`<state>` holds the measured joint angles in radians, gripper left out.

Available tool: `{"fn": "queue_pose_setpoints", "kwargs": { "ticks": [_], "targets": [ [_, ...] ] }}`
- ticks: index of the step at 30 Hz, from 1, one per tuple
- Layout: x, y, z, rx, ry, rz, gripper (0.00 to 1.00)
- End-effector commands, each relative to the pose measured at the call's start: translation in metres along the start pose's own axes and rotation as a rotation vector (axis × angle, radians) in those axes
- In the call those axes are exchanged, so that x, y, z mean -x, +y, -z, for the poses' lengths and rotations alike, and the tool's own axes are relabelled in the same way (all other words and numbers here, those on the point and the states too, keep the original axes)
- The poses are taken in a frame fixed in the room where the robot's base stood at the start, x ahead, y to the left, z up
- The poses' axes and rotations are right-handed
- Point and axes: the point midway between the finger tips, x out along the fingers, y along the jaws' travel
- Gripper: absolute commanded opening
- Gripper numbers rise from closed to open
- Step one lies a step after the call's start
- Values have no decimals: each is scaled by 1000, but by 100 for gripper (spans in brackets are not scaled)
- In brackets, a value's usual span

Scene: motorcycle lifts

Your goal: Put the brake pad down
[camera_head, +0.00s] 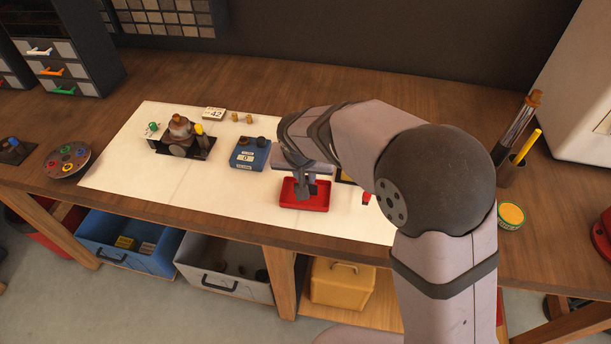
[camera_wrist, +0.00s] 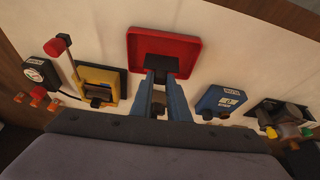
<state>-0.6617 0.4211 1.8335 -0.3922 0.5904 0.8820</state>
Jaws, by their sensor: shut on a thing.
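My gripper (camera_head: 306,190) points down at the red tray (camera_head: 290,201) on the white mat. In the wrist view, my gripper (camera_wrist: 161,82) has its two fingers closed around a dark, flat brake pad (camera_wrist: 160,67). The pad shows against the floor of the red tray (camera_wrist: 165,31), at the side nearer the gripper. I cannot tell whether the pad touches the tray floor. In the head view the fingers and arm hide most of the pad.
A blue box (camera_head: 249,156) stands left of the tray, and a dark fixture (camera_head: 181,146) is further left. In the wrist view, a yellow device (camera_wrist: 98,78) with a red-knobbed lever stands beside the tray. The white mat (camera_head: 225,190) is bare in front of the blue box.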

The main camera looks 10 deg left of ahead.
Motion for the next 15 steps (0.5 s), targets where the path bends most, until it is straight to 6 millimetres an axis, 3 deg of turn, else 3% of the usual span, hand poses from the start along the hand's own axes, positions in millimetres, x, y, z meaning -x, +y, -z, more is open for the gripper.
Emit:
{"fn": "queue_pose_setpoints", "kwargs": {
  "ticks": [4, 15],
  "targets": [
    [-10, 0, -4, 1, 0, 1, 0],
    [-13, 0, -6, 0, 1, 1, 0]
  ]
}}
